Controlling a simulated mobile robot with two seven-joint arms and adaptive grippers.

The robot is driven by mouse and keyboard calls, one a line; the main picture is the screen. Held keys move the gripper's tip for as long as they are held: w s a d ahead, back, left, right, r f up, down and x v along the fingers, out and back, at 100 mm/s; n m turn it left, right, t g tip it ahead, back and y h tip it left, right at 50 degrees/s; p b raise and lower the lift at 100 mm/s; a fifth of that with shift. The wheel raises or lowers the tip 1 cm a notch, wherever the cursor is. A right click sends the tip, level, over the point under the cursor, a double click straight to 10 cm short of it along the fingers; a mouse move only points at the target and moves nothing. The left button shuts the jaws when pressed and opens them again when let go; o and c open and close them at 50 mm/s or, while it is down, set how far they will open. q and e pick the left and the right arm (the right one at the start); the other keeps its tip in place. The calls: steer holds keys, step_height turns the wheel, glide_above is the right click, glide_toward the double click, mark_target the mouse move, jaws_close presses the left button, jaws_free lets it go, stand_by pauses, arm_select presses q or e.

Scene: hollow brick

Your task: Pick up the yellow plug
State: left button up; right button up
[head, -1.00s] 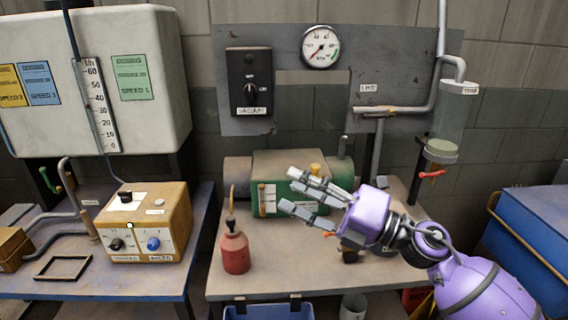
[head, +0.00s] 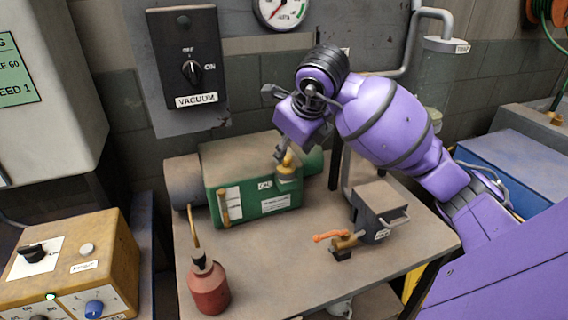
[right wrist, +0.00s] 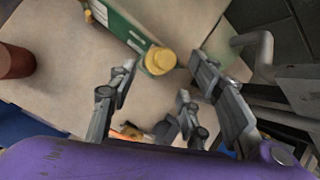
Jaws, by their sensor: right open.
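The yellow plug (head: 288,163) stands on the top right end of the green box (head: 262,202) on the bench. In the right wrist view the yellow plug (right wrist: 159,60) shows as a round cap at the end of the green box, ahead of my fingers. My right gripper (head: 279,146) points down over the plug and hides part of it. In the right wrist view my right gripper (right wrist: 162,70) is open, with fingertips apart to the left and right of the plug. I cannot tell whether they touch it. My left gripper is not in view.
A red oil bottle (head: 209,287) stands at the bench's front left. A vacuum switch box (head: 187,75) hangs on the wall behind. The bench front between bottle and valve is clear.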

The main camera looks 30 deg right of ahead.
mark_target(285, 160)
steer(key=x, duration=0.5)
steer(key=shift+s+a+f+p, duration=0.1)
steer(key=shift+a+f+p, duration=0.1)
steer(key=shift+f+p, duration=0.15)
steer(key=shift+f, duration=0.3)
steer(key=shift+w+d+f, duration=0.1)
steer(key=shift+w+f, duration=0.1)
steer(key=shift+w, duration=0.2)
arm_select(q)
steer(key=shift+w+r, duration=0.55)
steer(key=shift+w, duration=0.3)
arm_select(e)
steer(key=c, duration=0.9)
